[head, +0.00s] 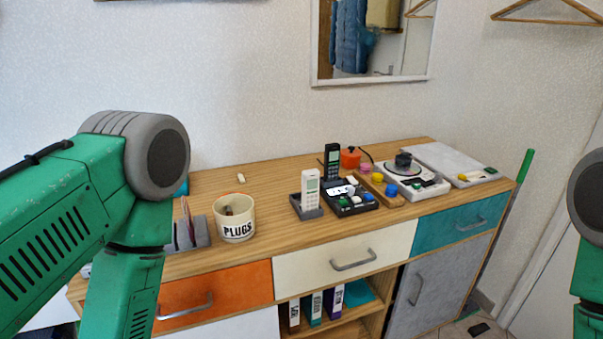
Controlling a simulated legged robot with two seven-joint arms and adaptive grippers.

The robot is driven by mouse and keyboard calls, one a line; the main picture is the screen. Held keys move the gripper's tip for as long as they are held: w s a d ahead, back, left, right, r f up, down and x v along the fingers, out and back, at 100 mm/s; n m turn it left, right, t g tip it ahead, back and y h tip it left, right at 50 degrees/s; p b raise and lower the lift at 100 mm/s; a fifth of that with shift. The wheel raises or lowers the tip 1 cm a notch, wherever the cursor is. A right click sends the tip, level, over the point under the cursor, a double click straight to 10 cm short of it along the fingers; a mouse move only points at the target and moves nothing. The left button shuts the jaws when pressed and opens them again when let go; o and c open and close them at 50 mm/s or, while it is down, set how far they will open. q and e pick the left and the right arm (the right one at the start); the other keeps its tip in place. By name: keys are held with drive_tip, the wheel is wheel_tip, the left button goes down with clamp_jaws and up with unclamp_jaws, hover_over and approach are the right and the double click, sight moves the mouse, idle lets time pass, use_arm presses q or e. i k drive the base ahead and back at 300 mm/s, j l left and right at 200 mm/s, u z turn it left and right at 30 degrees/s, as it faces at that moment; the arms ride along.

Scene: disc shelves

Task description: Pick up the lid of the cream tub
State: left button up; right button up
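The cream tub (237,231) with "PLUGS" on its side stands upright on the wooden cabinet top, left of centre. Its mouth faces up uncovered and small dark things show inside. I cannot make out a lid on it or clearly identify one elsewhere. A small cream piece (241,178) lies flat behind the tub, too small to tell what it is. My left arm comes in from the left and hides the cabinet's left end; its gripper is out of view. Only part of my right arm shows at the right edge, without its gripper.
A grey holder (189,236) stands left of the tub, close to my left arm. A white handset (310,188) in its cradle, a black tray (350,203) and a white device (413,184) stand to the right.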

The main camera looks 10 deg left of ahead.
sight(240, 227)
drive_tip(key=j, duration=1.7)
drive_tip(key=k+u, duration=0.05)
